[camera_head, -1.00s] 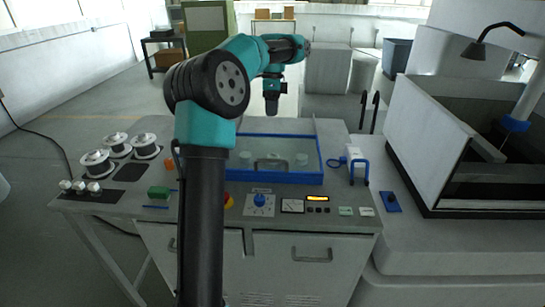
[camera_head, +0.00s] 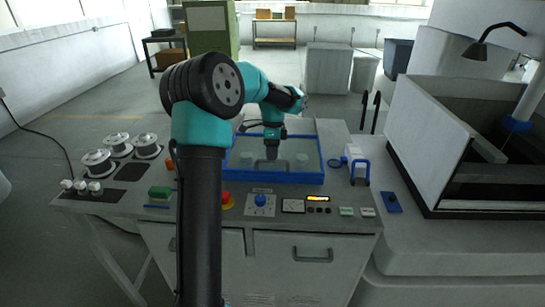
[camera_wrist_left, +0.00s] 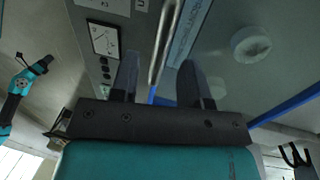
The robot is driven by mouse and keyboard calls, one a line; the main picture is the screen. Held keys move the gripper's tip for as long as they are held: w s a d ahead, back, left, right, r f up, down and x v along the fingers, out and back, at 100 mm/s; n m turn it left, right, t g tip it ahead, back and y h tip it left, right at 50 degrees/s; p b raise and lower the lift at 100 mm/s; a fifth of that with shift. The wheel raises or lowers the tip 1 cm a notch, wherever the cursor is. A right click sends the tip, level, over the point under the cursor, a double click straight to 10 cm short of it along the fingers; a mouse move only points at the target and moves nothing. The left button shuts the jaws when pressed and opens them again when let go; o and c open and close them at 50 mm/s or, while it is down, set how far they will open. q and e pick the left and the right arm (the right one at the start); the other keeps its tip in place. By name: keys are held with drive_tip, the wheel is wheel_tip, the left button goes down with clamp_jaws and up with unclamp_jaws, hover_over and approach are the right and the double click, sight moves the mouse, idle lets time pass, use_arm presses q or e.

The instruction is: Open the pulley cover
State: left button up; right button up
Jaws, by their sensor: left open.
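The pulley cover is a clear pane with a blue frame (camera_head: 285,178), lying shut on top of the machine bench. Its metal bar handle (camera_wrist_left: 166,42) shows in the left wrist view. My left gripper (camera_head: 271,156) points down over the pane in the head view. In the left wrist view its open fingers (camera_wrist_left: 160,78) lie to either side of the handle's line, not closed on it. A white pulley (camera_wrist_left: 250,44) shows through the pane. A teal and black arm (camera_wrist_left: 17,92), apparently my right one, shows small at the left; its gripper is too small to read.
The control panel has a red knob (camera_head: 227,199), a blue dial (camera_head: 260,201) and a gauge (camera_head: 293,205) in front of the cover. Wire spools (camera_head: 98,162) stand at the left. A blue-and-white bracket (camera_head: 358,168) stands right of the cover.

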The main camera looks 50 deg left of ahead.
use_arm(q)
drive_tip(key=shift+s+d+f, duration=0.15)
drive_tip(key=shift+f, duration=0.85)
clamp_jaws()
